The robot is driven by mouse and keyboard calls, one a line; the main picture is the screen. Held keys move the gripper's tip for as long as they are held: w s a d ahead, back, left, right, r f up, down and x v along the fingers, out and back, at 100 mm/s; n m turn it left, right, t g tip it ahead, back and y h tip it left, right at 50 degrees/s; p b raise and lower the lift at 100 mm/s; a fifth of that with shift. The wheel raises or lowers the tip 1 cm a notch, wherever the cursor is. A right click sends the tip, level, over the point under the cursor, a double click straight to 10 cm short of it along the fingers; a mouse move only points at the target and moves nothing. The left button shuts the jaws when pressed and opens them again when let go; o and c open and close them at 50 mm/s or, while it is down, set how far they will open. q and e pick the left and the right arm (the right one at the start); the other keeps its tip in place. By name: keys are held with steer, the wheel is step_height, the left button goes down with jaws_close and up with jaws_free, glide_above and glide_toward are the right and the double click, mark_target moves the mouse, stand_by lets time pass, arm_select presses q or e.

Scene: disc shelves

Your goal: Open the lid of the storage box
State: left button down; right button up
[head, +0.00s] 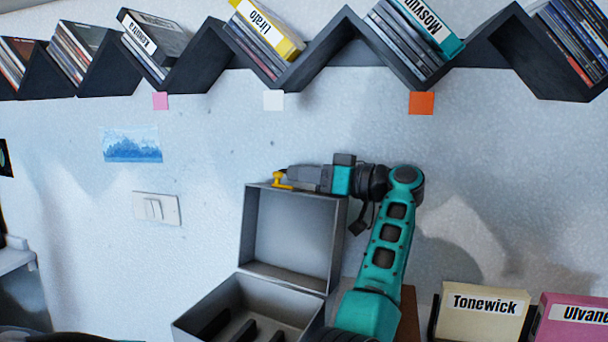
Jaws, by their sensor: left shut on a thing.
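The grey storage box (222,300) stands at the bottom centre, its near part cut off by the frame edge. Its lid (289,238) is raised and stands roughly upright at the back, with the inside facing me. Dark dividers or slots show inside the box. A yellow knob (281,182) sits at the lid's top edge, towards the left. My left gripper (284,176) reaches over the lid's top edge from the right and is shut on the yellow knob. Its fingertips are small and partly hidden. My right gripper is not in view.
Zigzag dark wall shelves (205,59) with several disc cases run above. A cream box labelled Tonewick (480,320) and a pink box labelled Ulvane (575,328) stand at the lower right.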

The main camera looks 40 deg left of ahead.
arm_select(q)
steer(key=shift+s+d+r+n+p, duration=0.3)
steer(key=shift+s+p, duration=0.1)
steer(key=shift+p, duration=0.3)
steer(key=shift+s+r, duration=0.15)
steer(key=shift+s, duration=0.2)
steer(key=shift+s+n+p, duration=0.2)
steer(key=shift+n+p, duration=0.1)
steer(key=shift+p, duration=0.05)
steer(key=c, duration=1.2)
jaws_free()
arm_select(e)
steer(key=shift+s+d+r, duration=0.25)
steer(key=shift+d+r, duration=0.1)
arm_select(q)
steer(key=shift+d, duration=0.1)
steer(key=v, duration=1.2)
steer(key=shift+d, duration=0.4)
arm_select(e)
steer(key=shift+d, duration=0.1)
arm_select(q)
steer(key=shift+w, duration=0.15)
